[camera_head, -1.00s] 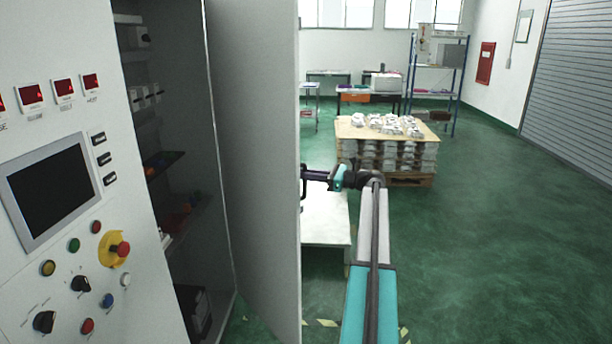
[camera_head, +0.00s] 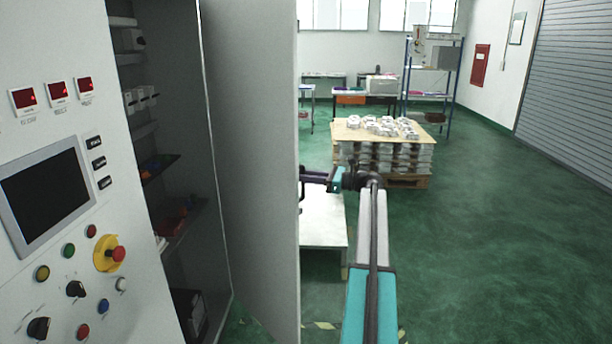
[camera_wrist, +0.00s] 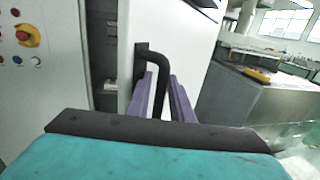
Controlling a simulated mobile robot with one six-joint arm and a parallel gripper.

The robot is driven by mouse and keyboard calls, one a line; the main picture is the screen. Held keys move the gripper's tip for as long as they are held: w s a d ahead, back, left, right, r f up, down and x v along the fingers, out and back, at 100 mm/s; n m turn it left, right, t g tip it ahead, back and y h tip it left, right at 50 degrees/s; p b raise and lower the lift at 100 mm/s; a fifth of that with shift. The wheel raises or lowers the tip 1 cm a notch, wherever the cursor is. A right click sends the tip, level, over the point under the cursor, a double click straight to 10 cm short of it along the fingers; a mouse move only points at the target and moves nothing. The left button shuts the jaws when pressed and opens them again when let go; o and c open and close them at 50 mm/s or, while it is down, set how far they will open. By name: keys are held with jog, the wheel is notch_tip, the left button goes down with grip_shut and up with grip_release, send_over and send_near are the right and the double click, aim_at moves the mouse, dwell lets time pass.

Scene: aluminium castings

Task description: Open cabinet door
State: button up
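The grey-white cabinet door (camera_head: 255,150) stands wide open, its edge towards the right. The dark cabinet interior (camera_head: 165,120) shows to its left. A black bar handle (camera_wrist: 160,85) is on the door's outer face; it also shows at the door edge in the head view (camera_head: 301,185). My gripper (camera_wrist: 161,80) has its two purple fingers apart, one on each side of the handle's bar. Whether both fingers touch the bar is hard to tell. In the head view my gripper (camera_head: 308,175) is at the handle, partly hidden by the door.
A control panel with a screen (camera_head: 45,195) and a red emergency button (camera_head: 118,254) stands left of the cabinet. A white table (camera_head: 322,228) is behind the door and arm. A pallet of castings (camera_head: 385,150) stands beyond. Green floor is free on the right.

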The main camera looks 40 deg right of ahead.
jog(key=b+v, duration=0.4)
jog(key=v, duration=1)
jog(key=shift+b, duration=0.3)
